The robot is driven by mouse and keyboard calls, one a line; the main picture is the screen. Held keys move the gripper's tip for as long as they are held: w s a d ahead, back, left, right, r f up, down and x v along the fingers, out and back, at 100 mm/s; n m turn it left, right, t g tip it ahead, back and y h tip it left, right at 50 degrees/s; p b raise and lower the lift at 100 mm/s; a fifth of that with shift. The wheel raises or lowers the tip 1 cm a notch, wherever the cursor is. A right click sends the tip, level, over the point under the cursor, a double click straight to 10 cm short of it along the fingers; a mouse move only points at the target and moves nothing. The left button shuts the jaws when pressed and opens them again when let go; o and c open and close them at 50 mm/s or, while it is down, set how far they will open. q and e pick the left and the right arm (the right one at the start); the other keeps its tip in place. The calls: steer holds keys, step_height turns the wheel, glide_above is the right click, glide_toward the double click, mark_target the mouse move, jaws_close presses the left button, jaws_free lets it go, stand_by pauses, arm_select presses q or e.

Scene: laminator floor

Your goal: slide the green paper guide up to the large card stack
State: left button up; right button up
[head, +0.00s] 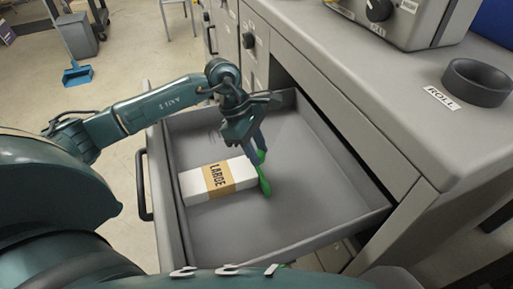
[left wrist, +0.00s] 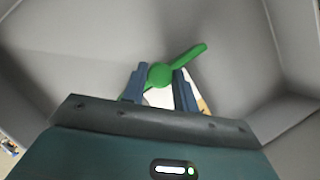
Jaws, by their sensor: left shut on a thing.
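The green paper guide (head: 265,186) is in the open grey drawer (head: 300,213), at the right end of the large card stack (head: 199,184). The stack is white with a tan band reading LARGE and lies flat. In the head view the guide looks close against the stack's end; I cannot tell if they touch. My left gripper (head: 258,158) reaches down into the drawer, shut on the guide. In the left wrist view the guide's green knob and arm (left wrist: 160,75) show between and beyond the fingers, with part of the stack (left wrist: 203,106) behind them. My right gripper is not in view.
The drawer walls surround the gripper, with free floor to the right of the guide. A black drawer handle (head: 144,185) is at the left. A dark roll holder (head: 477,82) and a machine (head: 405,22) stand on the grey cabinet top.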

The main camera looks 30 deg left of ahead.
arm_select(q)
jaws_close()
steer(key=shift+s+a+f+b, duration=0.1)
steer(key=shift+a+f+b, duration=0.05)
steer(key=shift+b, duration=0.3)
steer(key=shift+s+a, duration=0.2)
steer(key=shift+s, duration=0.05)
steer(key=o, duration=0.9)
jaws_free()
steer(key=shift+o, duration=0.2)
steer(key=shift+r, duration=0.2)
steer(key=v, duration=1.3)
steer(key=shift+s, duration=0.1)
